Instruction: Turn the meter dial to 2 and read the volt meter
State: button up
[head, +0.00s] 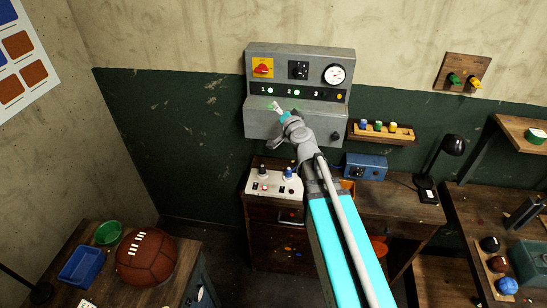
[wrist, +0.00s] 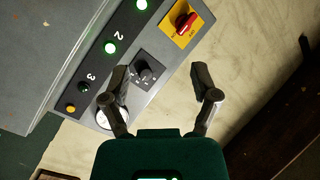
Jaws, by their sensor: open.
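A grey control panel (head: 300,55) is fixed to the wall. Its black dial (head: 299,69) sits between a red switch on a yellow plate (head: 263,67) and a round white meter (head: 334,74). The dial's setting and the meter's reading are too small to tell. My gripper (head: 281,110) is in front of the panel's lower part in the head view. In the wrist view my open gripper (wrist: 160,77) has nothing in it, and the dial (wrist: 146,70) shows between and just beyond its fingertips. The left finger hides part of the meter (wrist: 110,118).
Lamps 1 (head: 270,90) and 2 (head: 296,93) are green, lamp 3 (wrist: 84,87) is dark. A rack of small coloured items (head: 380,130) and a blue box (head: 366,166) are right of and below the panel. A white button box (head: 272,188) stands below. A ball (head: 147,256) lies front left.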

jog(key=s+a+f+n+g+y+b, duration=0.1)
jog(key=s+f+n+g+b, duration=0.1)
jog(key=f, duration=0.4)
jog(key=s+a+f+n+g+y+b, duration=0.1)
jog(key=s+a+f+n+g+b, duration=0.1)
jog(key=f, duration=0.5)
jog(key=shift+s+a+n+g+y+b, duration=0.25)
jog(key=shift+s+n+g+b, duration=0.25)
jog(key=shift+s+n+g, duration=0.6)
jog(key=shift+s, duration=0.2)
jog(key=s+d+f+g+h+b, duration=0.3)
jog(key=s+d+f+g+b, duration=0.1)
jog(key=s+f, duration=0.5)
jog(key=s+d+f+g+h+b, duration=0.3)
jog(key=s+d+f+g+b, duration=0.2)
jog(key=s+f, duration=0.4)
jog(key=shift+d+f+g, duration=0.5)
jog(key=shift+d+g, duration=0.4)
jog(key=shift+d, duration=0.15)
jog(key=shift+h, duration=0.25)
dwell(0.5)
